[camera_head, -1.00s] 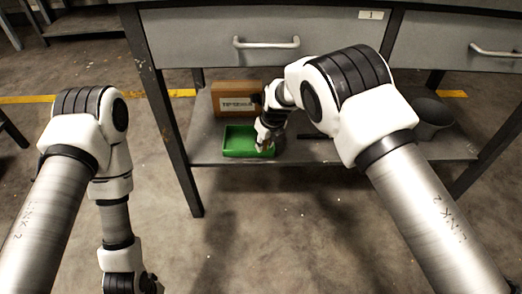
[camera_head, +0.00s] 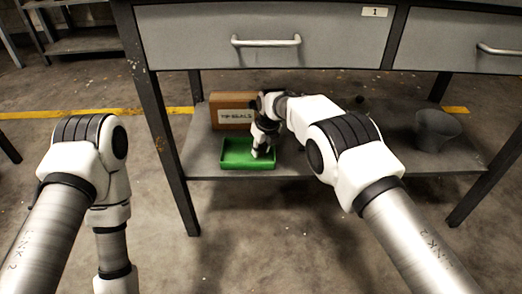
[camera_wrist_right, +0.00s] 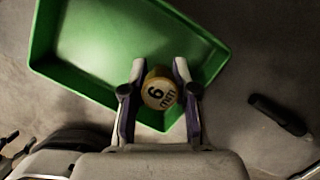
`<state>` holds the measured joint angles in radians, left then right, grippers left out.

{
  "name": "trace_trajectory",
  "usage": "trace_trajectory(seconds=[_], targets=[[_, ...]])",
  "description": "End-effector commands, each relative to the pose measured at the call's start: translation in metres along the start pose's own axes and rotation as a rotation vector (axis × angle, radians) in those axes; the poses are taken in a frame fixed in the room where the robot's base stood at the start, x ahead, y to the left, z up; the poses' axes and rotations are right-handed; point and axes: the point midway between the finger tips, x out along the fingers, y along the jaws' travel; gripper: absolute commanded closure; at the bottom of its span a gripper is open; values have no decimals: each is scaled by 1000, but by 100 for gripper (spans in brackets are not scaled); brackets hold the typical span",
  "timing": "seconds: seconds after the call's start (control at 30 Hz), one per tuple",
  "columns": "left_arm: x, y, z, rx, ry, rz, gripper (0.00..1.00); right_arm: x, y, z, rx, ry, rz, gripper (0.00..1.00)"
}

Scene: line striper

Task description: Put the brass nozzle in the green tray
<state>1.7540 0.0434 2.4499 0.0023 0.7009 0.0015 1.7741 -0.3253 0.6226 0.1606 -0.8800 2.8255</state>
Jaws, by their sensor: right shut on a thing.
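The green tray (camera_head: 231,162) sits on the lower shelf under the drawers and also fills the upper left of the right wrist view (camera_wrist_right: 88,84). The brass nozzle (camera_wrist_right: 158,92), a round piece marked "6 mm", is between the fingers of my right gripper (camera_wrist_right: 159,100). The gripper is shut on it, over the tray's near right part. Whether the nozzle touches the tray floor I cannot tell. In the head view my right gripper (camera_head: 259,153) is at the tray's right part, and the nozzle is not discernible. My left arm is at the left; its gripper is out of frame.
A cardboard box (camera_head: 232,115) with a label stands behind the tray. A grey bucket (camera_head: 436,130) stands at the shelf's right. A dark object (camera_wrist_right: 279,116) lies right of the tray. Drawers with a handle (camera_head: 266,41) overhang the shelf; a table leg (camera_head: 165,150) stands left.

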Motion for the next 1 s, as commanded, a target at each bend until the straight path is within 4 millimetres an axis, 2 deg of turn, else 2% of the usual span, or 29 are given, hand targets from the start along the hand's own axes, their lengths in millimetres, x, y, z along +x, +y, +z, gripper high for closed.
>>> trace_trajectory(seconds=[0.1, 0.13, 0.2, 0.53, 0.63, 0.73, 0.8, 1.0], targets=[[2, 0, 0, 0, 0, 0, 45, 4, 0, -1, 0, 0, 0, 100], [2, 0, 0, 0, 0, 0, 45, 3, 0, -1, 0, 0, 0, 65], [1, 0, 0, 0, 0, 0, 45, 3, 0, -1, 0, 0, 0, 47], [-1, 0, 0, 0, -1, 0, 45, -1, 0, 0, 0, -1, 0, 47], [-10, 0, 1, 1, -2, 0, 45, -16, 0, 2, -1, -1, 0, 47], [-26, 0, 1, 3, -3, 0, 45, -41, 0, 3, 0, 0, -1, 47], [-29, 1, 1, 5, -4, 1, 45, -39, 1, -9, -1, 4, 3, 47], [-52, 1, 2, 7, -6, 1, 45, -51, 0, -45, 2, 4, 1, 47]])
